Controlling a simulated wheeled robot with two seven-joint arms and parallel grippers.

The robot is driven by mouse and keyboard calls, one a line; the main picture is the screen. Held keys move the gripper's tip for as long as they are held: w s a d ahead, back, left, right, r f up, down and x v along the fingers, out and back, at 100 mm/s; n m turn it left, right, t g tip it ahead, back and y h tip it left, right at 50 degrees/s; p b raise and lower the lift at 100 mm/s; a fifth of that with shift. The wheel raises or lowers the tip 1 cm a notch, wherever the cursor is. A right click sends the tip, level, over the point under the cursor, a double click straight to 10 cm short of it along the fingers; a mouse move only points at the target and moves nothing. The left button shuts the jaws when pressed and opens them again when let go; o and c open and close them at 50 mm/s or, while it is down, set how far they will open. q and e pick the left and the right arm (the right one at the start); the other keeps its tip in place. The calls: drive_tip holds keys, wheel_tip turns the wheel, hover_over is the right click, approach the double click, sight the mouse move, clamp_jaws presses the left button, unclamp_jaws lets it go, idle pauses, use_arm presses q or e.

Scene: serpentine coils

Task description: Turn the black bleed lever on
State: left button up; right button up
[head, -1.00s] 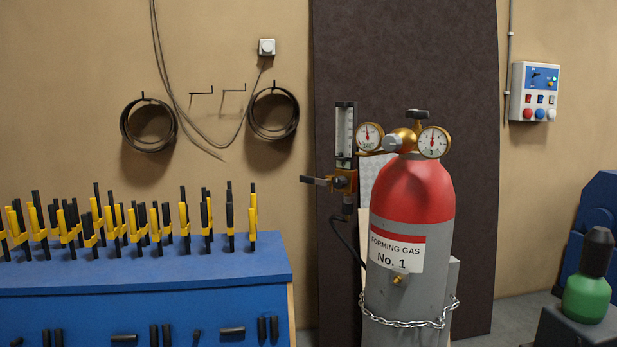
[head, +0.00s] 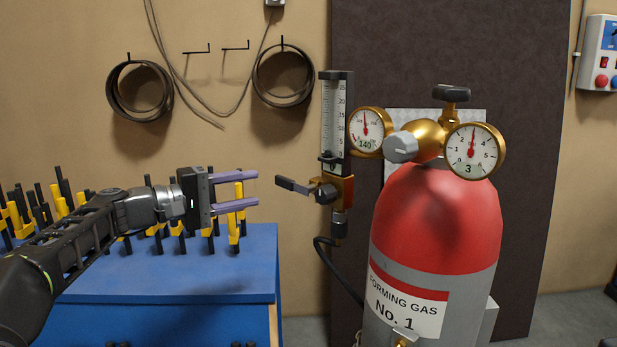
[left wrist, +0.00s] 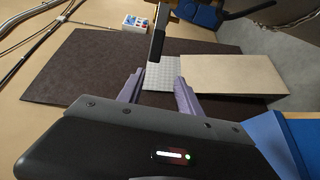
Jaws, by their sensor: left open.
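The black bleed lever (head: 295,187) sticks out to the left from the brass valve block (head: 338,188) under the clear flowmeter tube (head: 335,115). My left gripper (head: 252,189) is open and empty, with its purple fingers pointing right at the lever and a small gap to its tip. In the left wrist view the lever (left wrist: 157,45) hangs ahead of and between the fingertips (left wrist: 157,78), apart from both. The red and grey forming gas cylinder (head: 437,215) stands to the right of the valve. My right gripper is not in view.
Two gauges (head: 367,130) (head: 474,150) and a grey knob (head: 400,147) top the cylinder. A black hose (head: 335,265) runs down from the valve. A blue bench (head: 215,265) with yellow and black clamps lies below my left arm. Wire coils hang on the wall (head: 283,76).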

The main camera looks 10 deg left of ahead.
sight(281, 184)
use_arm(q)
drive_tip(key=shift+m+g+h, duration=0.5)
drive_tip(key=shift+m+h, duration=0.1)
drive_tip(key=shift+h, duration=0.2)
drive_tip(key=d+p, duration=0.1)
drive_tip(key=d, duration=0.1)
drive_tip(key=w+d+r+p, duration=0.1)
drive_tip(key=d, duration=0.1)
drive_tip(key=d+p, duration=0.1)
drive_tip(key=d, duration=0.2)
drive_tip(key=shift+w+r, duration=0.2)
drive_tip(key=shift+w, duration=0.2)
drive_tip(key=shift+w+d+f, duration=0.1)
drive_tip(key=shift+w+d, duration=0.2)
drive_tip(key=shift+d, duration=0.05)
drive_tip(key=shift+c, duration=0.3)
clamp_jaws()
drive_tip(key=shift+f, duration=0.1)
